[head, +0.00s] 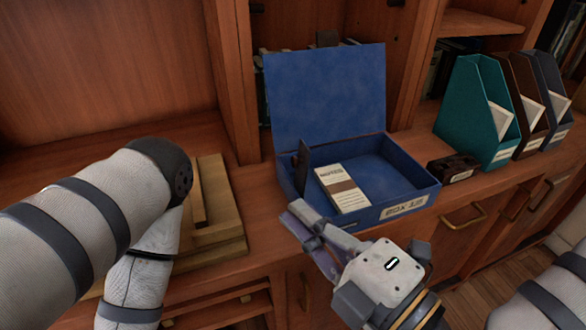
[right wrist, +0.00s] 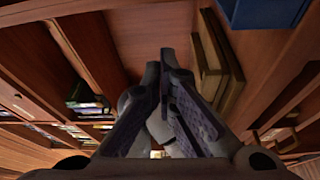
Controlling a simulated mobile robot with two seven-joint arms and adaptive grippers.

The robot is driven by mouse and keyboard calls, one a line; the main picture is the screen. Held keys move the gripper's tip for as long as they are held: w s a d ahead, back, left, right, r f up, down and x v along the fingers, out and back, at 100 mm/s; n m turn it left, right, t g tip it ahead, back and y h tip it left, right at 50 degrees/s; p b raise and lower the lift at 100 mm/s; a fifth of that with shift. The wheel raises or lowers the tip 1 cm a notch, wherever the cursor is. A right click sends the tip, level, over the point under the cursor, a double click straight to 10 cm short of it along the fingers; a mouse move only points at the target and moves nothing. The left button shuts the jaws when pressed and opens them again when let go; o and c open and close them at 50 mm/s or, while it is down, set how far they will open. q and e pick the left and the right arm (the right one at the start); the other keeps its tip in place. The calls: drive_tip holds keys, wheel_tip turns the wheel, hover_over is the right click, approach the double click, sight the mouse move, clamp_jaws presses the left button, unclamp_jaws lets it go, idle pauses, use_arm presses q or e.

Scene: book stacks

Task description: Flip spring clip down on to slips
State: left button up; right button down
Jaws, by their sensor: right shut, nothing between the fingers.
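An open blue box (head: 412,178) stands on the wooden counter with its lid (head: 325,95) raised at the back. Inside, at the left, lies a stack of slips (head: 343,188) whose top is marked NOTES. A dark upright piece, apparently the spring clip (head: 302,168), stands at the left end of the slips. My right gripper (head: 300,215) is shut and empty in front of the box's near left corner, apart from the clip. Its closed fingers also show in the right wrist view (right wrist: 168,65). My left arm comes in from the left, but its gripper is out of view.
Wooden boards (head: 222,222) lie on the counter left of the box. A small dark labelled block (head: 454,168) sits right of it. Teal (head: 470,115), brown (head: 530,110) and dark blue (head: 556,100) file holders stand farther right. The shelf's upright post (head: 232,80) rises behind the boards.

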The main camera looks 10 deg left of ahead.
sight(297, 171)
use_arm(q)
drive_tip(key=shift+s+f+b, duration=0.45)
drive_tip(key=shift+f, duration=0.05)
use_arm(e)
drive_tip(key=w+a, duration=0.4)
drive_tip(key=w, duration=0.4)
drive_tip(key=shift+a+f, duration=0.15)
drive_tip(key=shift+a, duration=0.2)
drive_tip(key=shift+w, duration=0.1)
